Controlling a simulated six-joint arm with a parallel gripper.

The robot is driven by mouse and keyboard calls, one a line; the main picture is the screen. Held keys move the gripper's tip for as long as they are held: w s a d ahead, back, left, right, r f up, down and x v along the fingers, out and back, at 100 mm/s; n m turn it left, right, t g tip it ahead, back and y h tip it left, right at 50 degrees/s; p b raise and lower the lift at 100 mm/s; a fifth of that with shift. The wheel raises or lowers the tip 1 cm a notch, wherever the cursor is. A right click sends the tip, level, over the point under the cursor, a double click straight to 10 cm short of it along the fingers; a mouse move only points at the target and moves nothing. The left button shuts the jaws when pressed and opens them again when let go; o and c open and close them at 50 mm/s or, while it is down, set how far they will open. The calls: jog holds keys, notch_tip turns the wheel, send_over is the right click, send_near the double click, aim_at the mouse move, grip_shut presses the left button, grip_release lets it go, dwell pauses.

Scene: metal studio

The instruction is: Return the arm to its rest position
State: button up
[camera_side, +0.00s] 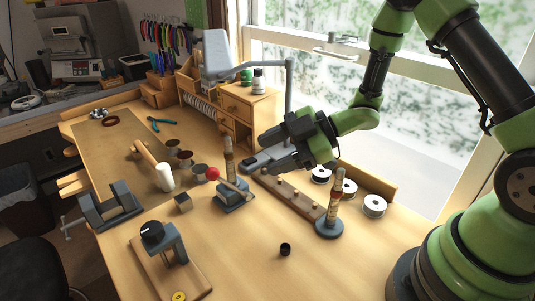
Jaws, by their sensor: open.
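My gripper (272,150) is open and empty. It hangs above the workbench (245,262) near its middle, with its two dark fingers pointing left. It is above and behind a wooden strip with pegs (290,193). My green and black arm reaches in from the right side. One upright post with rings on a grey base (232,195) stands left of and below the gripper. Another ringed post on a round base (329,222) stands to the right. The gripper appears apart from both.
A mallet (163,178), a vise (110,207) and a wooden stand with a black knob (165,250) are on the left. A small black cup (285,249) stands in front. White spools (374,205) sit at right. A desk lamp (217,50) and small drawers (245,103) are behind. The front bench is mostly clear.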

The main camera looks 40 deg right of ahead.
jog(key=d+r+m+t+h, duration=0.3)
jog(key=d+r+m+h, duration=0.6)
jog(key=r, duration=0.4)
jog(key=s+a+r+m+g, duration=0.1)
jog(key=s+a+r+m, duration=0.1)
jog(key=s+m, duration=0.3)
jog(key=s+a+r+m+g, duration=0.2)
jog(key=s+m, duration=0.4)
jog(key=s, duration=0.8)
jog(key=shift+a+r+y, duration=0.15)
jog(key=shift+a+y, duration=0.15)
jog(key=shift+a, duration=0.6)
